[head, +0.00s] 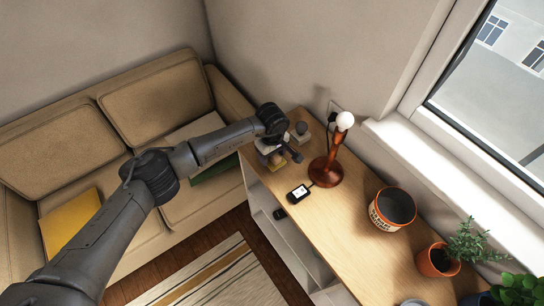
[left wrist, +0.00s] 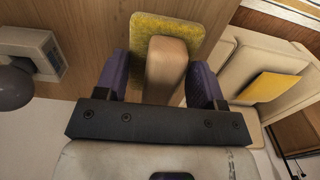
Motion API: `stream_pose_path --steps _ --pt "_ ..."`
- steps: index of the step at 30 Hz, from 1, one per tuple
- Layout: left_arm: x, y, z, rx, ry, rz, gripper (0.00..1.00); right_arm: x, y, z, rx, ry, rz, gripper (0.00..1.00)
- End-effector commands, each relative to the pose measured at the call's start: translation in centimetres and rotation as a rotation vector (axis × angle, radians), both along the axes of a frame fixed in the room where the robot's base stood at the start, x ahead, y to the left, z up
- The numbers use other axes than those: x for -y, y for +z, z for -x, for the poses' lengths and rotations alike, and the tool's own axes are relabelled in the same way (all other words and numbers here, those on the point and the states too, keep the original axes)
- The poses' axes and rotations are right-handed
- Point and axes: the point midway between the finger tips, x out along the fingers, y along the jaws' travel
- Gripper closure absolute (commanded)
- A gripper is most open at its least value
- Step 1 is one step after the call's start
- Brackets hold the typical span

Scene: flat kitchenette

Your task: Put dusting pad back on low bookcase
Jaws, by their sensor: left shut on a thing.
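The dusting pad (left wrist: 165,65) has a tan block handle over a yellow fuzzy base. In the left wrist view its handle sits between the purple fingertips of my left gripper (left wrist: 158,82), which is shut on it. In the head view my left gripper (head: 274,152) is over the far left end of the low bookcase (head: 340,235), and the pad (head: 278,160) is small and partly hidden below it. The wooden top lies behind the pad in the left wrist view (left wrist: 85,18). I cannot tell whether the pad touches it. My right gripper is not in view.
A red-brown lamp (head: 327,172) with a white bulb stands close to the right of the gripper. A black gadget (head: 299,193), a patterned pot (head: 392,209) and a potted plant (head: 437,262) stand nearer. A sofa (head: 85,130) is left.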

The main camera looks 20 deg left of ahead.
Motion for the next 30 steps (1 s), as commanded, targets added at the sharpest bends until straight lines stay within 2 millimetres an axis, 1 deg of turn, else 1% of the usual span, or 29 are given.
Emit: stream_pose_path --steps 1,4,12,17,18,25,30 --pt "0.1 -0.9 0.1 -0.004 0.001 0.0 0.63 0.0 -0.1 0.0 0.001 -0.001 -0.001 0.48" --pt "0.0 -1.7 0.0 -0.001 0.0 0.001 0.63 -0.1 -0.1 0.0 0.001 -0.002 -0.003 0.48" --pt "0.0 -1.8 0.0 0.0 0.0 0.0 0.63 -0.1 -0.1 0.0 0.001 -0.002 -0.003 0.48" --pt "0.0 -2.3 0.0 0.001 -0.001 -0.001 0.63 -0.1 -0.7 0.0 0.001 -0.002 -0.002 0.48" --pt "0.0 -2.1 0.0 0.001 -0.001 -0.001 0.33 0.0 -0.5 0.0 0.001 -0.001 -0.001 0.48" --pt "0.0 -2.1 0.0 0.0 0.0 0.0 0.12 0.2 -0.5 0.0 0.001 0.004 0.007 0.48" --pt "0.0 -2.1 0.0 0.0 0.0 0.0 0.12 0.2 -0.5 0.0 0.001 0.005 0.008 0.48"
